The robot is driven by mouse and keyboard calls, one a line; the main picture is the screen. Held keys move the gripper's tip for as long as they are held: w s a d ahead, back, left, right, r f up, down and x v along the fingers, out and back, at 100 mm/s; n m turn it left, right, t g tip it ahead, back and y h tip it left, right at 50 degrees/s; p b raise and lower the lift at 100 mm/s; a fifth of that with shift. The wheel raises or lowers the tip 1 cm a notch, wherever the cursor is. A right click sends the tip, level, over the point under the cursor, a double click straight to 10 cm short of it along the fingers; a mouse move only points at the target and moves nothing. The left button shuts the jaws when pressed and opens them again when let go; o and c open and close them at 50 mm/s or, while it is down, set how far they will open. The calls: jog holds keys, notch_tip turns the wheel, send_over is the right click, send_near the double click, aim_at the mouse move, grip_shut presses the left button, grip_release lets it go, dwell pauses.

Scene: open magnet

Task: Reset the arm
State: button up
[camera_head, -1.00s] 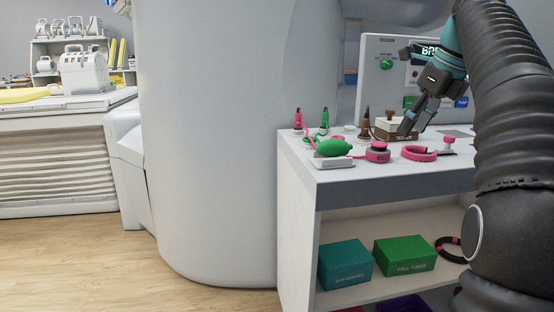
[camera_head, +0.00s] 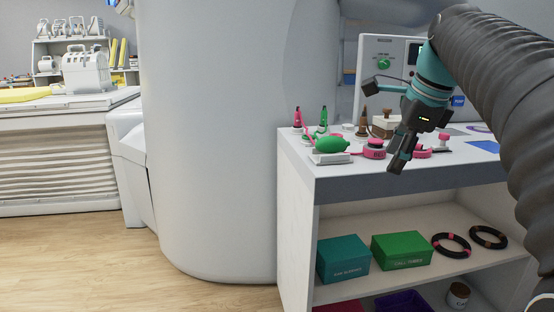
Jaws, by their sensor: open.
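My gripper (camera_head: 402,160) is at the end of my dark ribbed arm, which comes in from the right. It points down in front of the white table (camera_head: 345,185), near its front edge. Its fingers are open with nothing between them.
A panel (camera_head: 378,60) with a green button stands behind the table. The shelf below holds a teal box (camera_head: 343,259), a green box (camera_head: 402,250) and two dark rings (camera_head: 452,245). A large white cylinder (camera_head: 225,140) stands left. Wooden floor (camera_head: 80,260) is clear.

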jog(key=s+a+f+n, duration=0.3)
jog(key=s+f+n, duration=0.7)
jog(key=f, duration=0.2)
jog(key=s+a+f+n+t+h, duration=0.1)
jog(key=s+a+f+n, duration=0.2)
jog(key=s+f+n, duration=0.8)
notch_tip(320, 180, down, 2)
jog(key=shift+a+f+h, duration=0.25)
jog(key=shift+a+h, duration=0.05)
jog(key=shift+a, duration=0.05)
